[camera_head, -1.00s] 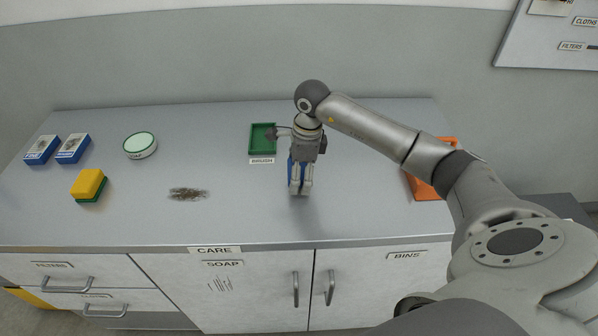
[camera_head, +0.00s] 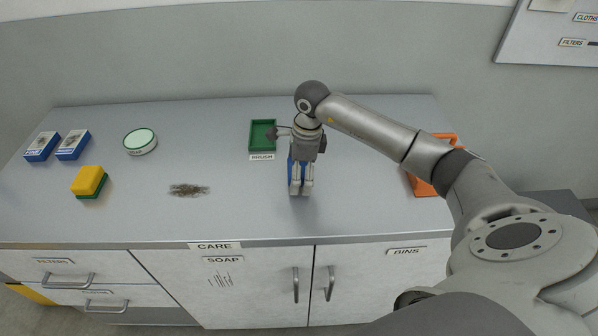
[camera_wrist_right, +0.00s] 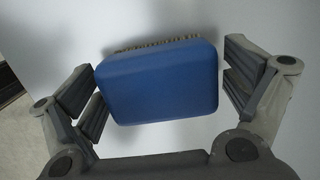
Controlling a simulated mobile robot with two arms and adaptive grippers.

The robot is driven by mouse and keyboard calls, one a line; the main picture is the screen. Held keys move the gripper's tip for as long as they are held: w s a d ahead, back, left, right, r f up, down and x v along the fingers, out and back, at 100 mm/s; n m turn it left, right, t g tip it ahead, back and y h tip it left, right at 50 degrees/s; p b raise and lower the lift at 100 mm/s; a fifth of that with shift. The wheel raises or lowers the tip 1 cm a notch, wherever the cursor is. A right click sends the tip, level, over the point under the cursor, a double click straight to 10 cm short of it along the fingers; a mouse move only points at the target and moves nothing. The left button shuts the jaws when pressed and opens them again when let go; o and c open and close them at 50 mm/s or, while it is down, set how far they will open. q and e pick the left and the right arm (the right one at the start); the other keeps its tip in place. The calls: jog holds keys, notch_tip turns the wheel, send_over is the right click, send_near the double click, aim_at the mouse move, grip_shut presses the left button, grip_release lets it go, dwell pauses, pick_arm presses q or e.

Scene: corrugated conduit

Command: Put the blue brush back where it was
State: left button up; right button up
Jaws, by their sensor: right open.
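The blue brush (camera_wrist_right: 160,84) lies on the counter between the fingers of my right gripper in the right wrist view, with pale bristles along its far edge. The right gripper (camera_wrist_right: 163,88) is open, with a finger on each side of the brush; the left finger is close to it. In the head view my right gripper (camera_head: 300,190) points down over the brush (camera_head: 291,174), which it mostly hides. The green tray (camera_head: 263,133) labelled BRUSH stands just left of and behind the gripper and looks empty. My left gripper is not in view.
A patch of dark debris (camera_head: 189,190) lies left of the gripper. A yellow and green sponge (camera_head: 89,182), a round tin (camera_head: 140,142) and two blue boxes (camera_head: 73,145) are further left. An orange object (camera_head: 424,182) stands at right, partly behind my arm. The front middle of the counter (camera_head: 240,215) is clear.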

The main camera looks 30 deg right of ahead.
jog(key=shift+r, duration=0.3)
jog(key=r+b, duration=0.1)
jog(key=r, duration=0.6)
jog(key=d+r+b, duration=0.1)
jog(key=r, duration=0.3)
jog(key=shift+s+d+r+b, duration=0.1)
jog(key=shift+s+r+b, duration=0.2)
jog(key=shift+s+r, duration=0.1)
jog(key=shift+f, duration=0.1)
